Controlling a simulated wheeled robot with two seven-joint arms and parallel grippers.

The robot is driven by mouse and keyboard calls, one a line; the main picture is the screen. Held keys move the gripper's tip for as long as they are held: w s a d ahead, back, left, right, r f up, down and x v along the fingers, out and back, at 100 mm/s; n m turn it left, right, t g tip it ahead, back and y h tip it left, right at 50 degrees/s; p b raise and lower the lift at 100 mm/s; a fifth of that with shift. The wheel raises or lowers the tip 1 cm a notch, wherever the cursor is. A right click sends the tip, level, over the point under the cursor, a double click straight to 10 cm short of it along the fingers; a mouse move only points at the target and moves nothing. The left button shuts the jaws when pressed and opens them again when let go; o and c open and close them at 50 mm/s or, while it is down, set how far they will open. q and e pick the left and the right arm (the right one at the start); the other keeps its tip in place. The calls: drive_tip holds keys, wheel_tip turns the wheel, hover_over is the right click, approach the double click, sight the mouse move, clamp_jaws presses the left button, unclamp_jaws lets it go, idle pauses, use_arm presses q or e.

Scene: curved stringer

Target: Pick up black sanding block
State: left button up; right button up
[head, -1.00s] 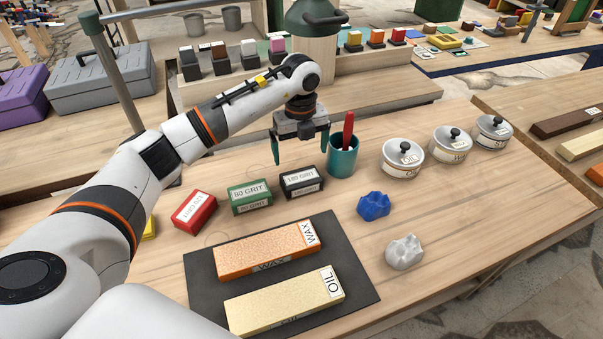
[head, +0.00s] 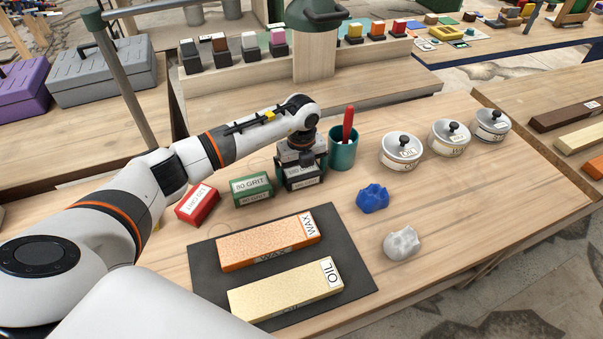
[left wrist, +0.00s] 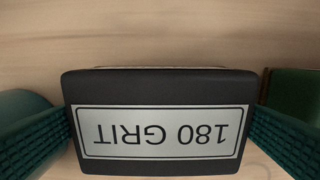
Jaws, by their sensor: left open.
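The black sanding block (head: 304,184) stands on the wooden bench, at the right end of a row of sanding blocks. In the left wrist view the block (left wrist: 160,85) fills the middle, with its "180 GRIT" label upside down. My left gripper (head: 301,168) is right over the block, pointing down. In the left wrist view its green ridged fingers (left wrist: 160,140) stand on both sides of the block, open, with the block between them. I cannot tell whether either finger touches it. My right gripper is not in view.
The green block (head: 251,185) is close on the left, with the red block (head: 197,204) beyond it. A teal cup (head: 342,153) with a red-handled tool stands close on the right. A dark mat (head: 207,270) with two long blocks lies in front.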

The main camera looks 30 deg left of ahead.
use_arm(q)
drive_tip(key=c, duration=0.8)
wheel_tip(320, 180, up, 10)
drive_tip(key=shift+r+b, duration=0.1)
drive_tip(key=shift+b, duration=0.55)
drive_tip(key=o, duration=0.5)
drive_tip(key=c, duration=0.3)
